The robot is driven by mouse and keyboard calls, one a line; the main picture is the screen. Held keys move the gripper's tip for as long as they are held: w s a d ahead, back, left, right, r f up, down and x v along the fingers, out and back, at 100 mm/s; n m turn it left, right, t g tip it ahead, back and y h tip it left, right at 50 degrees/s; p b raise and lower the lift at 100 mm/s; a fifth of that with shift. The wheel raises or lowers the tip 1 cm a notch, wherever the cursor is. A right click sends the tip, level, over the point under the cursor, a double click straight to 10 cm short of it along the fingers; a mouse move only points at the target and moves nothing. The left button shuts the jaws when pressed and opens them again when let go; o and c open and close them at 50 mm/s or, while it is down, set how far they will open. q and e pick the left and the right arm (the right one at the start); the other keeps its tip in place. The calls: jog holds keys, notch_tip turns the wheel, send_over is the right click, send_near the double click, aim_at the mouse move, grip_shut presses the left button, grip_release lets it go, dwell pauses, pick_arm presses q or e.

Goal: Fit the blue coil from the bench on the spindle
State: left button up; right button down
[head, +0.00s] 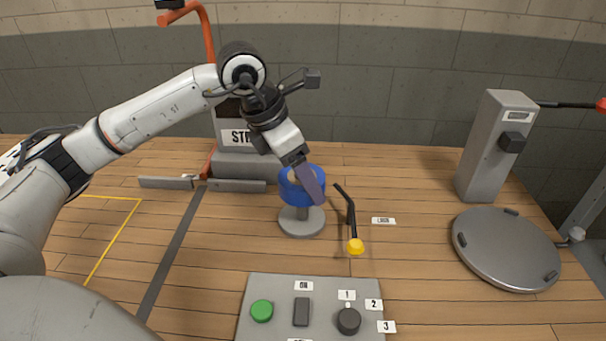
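The blue coil (289,193) is in the middle of the head view, at the top of a short grey post with a round base, the spindle (302,224). The coil looks level and sits over the post; whether it is fully seated cannot be told. My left gripper (311,190) reaches down from the upper left. Its flat dark finger lies across the front right of the coil and hides part of it. Only one finger shows clearly, so its grip on the coil cannot be told. My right gripper is not in view.
A black lever with a yellow knob (355,246) stands close right of the spindle. A control panel (275,287) with a green button and black dial is in front. A round metal lid (506,252) and grey post box (490,150) are right. Bench left of the spindle is mostly clear.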

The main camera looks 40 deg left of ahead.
pick_arm(q)
jog(key=shift+f+b, duration=0.45)
jog(key=shift+f, duration=0.05)
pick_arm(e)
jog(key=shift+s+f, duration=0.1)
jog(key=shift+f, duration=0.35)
pick_arm(q)
jog(key=shift+f+b, duration=0.7)
jog(key=shift+f, duration=0.15)
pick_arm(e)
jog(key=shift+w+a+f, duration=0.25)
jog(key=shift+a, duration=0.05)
pick_arm(q)
jog(key=shift+f+b, duration=0.7)
jog(key=shift+f, duration=0.15)
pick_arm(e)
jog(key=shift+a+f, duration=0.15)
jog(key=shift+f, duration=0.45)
pick_arm(q)
jog(key=shift+f+b, duration=0.55)
jog(key=shift+f, duration=0.05)
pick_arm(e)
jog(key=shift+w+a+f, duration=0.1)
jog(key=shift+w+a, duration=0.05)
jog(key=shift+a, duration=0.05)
